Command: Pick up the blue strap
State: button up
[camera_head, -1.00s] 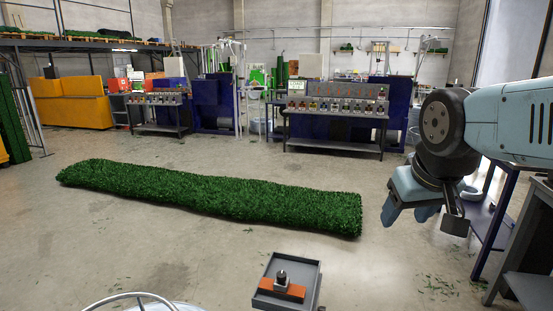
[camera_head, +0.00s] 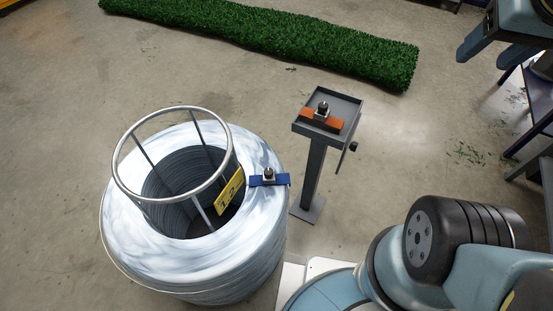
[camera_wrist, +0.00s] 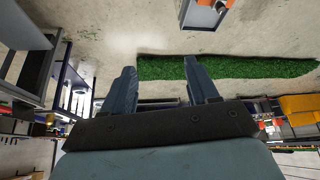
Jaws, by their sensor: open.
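The blue strap (camera_head: 282,180) lies on the right upper edge of a large wire coil (camera_head: 130,253), with a small metal fitting on top of it. My gripper (camera_head: 462,56) is partly in view at the upper right of the head view, high above the floor and far from the strap. In the wrist view my gripper (camera_wrist: 160,78) shows two fingers spread apart with nothing between them. The strap does not show in the wrist view.
A metal ring frame (camera_head: 226,142) with a yellow tag (camera_head: 230,190) rises from the coil beside the strap. A grey stand (camera_head: 312,170) holds an orange strap (camera_head: 334,124). A green hedge-like roll (camera_head: 290,40) lies behind.

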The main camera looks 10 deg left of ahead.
aim_at(278, 179)
jog(key=z, duration=0.5)
jog(key=k, duration=2.05)
jog(key=u, duration=1.2)
jog(key=i, duration=1)
jog(key=z, duration=0.1)
